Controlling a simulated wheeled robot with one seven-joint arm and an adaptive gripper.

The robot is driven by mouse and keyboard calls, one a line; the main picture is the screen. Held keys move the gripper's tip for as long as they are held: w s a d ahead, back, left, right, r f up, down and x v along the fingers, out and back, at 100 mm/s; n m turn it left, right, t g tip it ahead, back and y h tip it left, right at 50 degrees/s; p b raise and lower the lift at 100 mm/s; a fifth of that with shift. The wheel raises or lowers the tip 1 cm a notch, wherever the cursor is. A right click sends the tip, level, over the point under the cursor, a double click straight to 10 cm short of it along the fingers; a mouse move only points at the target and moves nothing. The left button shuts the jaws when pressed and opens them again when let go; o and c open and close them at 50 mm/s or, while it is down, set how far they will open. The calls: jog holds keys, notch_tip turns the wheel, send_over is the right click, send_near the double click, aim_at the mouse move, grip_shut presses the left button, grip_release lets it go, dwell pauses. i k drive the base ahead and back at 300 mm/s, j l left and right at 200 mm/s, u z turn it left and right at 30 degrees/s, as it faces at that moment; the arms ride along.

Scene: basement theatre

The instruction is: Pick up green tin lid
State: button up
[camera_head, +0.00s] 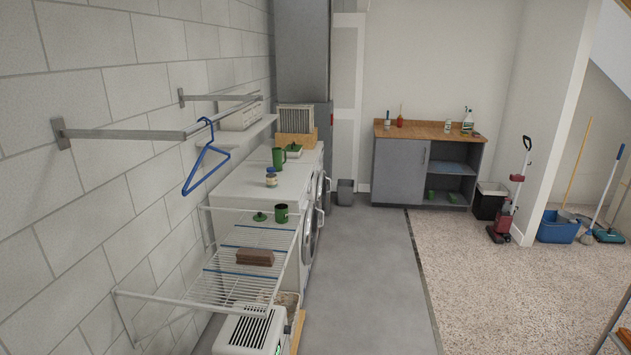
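A small green lid with a knob (260,217) lies near the far end of the white wire drying rack (222,286), at the front edge of the white washer top; I cannot tell which of the two it rests on. It looks like the green tin lid. A dark green mug (281,213) stands just to its right. Farther back, a green-topped item (294,148) sits near the wall end of the machines, too small to make out. My gripper is not in view.
On the white machines (240,190) stand a jar with a blue lid (271,178) and a tall green jug (279,158). A brown brick-like block (255,257) lies on the rack. A blue hanger (205,160) hangs above from a wall rail. The grey floor (370,270) to the right is clear.

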aim_at(259, 217)
jog(key=i, duration=1)
jog(key=i+l+u, duration=0.1)
jog(key=i, duration=0.9)
jog(key=i+l+u, duration=0.1)
jog(key=i+u, duration=0.35)
jog(key=i+l+u, duration=0.2)
jog(key=i+u, duration=0.15)
jog(key=u, duration=0.15)
jog(key=i+l+u, duration=0.3)
jog(key=u, duration=0.15)
jog(key=i+l+u, duration=0.25)
jog(key=l+u, duration=0.25)
jog(key=i+l+u, duration=0.15)
jog(key=l+u, duration=0.15)
jog(key=l, duration=0.15)
jog(key=i+l+u, duration=0.1)
jog(key=l+u, duration=0.15)
jog(key=l, duration=0.2)
jog(key=l+u, duration=0.3)
jog(key=l, duration=0.2)
